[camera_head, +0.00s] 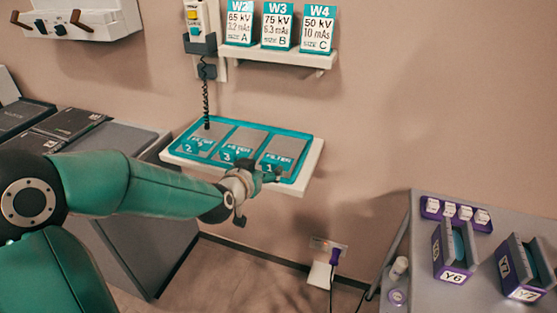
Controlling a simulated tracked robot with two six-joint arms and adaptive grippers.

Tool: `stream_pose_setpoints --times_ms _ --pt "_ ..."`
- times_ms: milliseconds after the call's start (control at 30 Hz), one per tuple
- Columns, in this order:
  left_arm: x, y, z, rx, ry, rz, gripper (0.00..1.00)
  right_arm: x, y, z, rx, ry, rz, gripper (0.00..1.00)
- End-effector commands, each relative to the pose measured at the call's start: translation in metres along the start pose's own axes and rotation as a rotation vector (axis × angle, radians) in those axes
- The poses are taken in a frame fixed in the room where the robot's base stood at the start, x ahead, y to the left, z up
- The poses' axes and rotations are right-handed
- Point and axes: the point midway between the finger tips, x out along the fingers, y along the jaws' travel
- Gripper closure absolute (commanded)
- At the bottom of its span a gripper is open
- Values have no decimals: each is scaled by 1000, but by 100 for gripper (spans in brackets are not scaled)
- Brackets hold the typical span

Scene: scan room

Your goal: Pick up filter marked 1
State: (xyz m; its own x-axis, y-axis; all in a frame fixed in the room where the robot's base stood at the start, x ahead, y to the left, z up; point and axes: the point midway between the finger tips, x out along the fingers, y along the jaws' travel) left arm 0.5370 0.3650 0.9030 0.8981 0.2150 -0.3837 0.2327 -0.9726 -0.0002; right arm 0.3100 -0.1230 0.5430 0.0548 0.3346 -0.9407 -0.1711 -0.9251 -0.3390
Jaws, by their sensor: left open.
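The filter marked 1 (284,151) is a grey plate with a teal label strip. It lies in the right compartment of a teal tray (272,128) on a white wall shelf. The filter marked 3 (243,142) lies in the middle compartment and the filter marked 2 (206,138) in the left one. My left gripper (260,185) is open at the tray's front edge, by the label end of filter 1. It covers part of that edge. Whether it touches the filter I cannot tell. My right gripper is out of view.
A shelf with cards W2 (239,24), W3 (281,27) and W4 (317,29) is above the tray. A coiled cord (206,100) hangs at its back left. A grey table (428,290) with purple holders is at right.

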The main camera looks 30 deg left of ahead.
Motion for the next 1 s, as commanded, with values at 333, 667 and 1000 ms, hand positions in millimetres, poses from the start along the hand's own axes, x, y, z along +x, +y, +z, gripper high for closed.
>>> stream_pose_setpoints --times_ms 333,667,1000 --pt "25 2 2 1 -2 1 19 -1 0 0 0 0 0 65" --pt "63 4 4 -1 -1 0 19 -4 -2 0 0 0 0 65" --pt "64 4 4 -1 0 0 35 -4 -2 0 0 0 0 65"
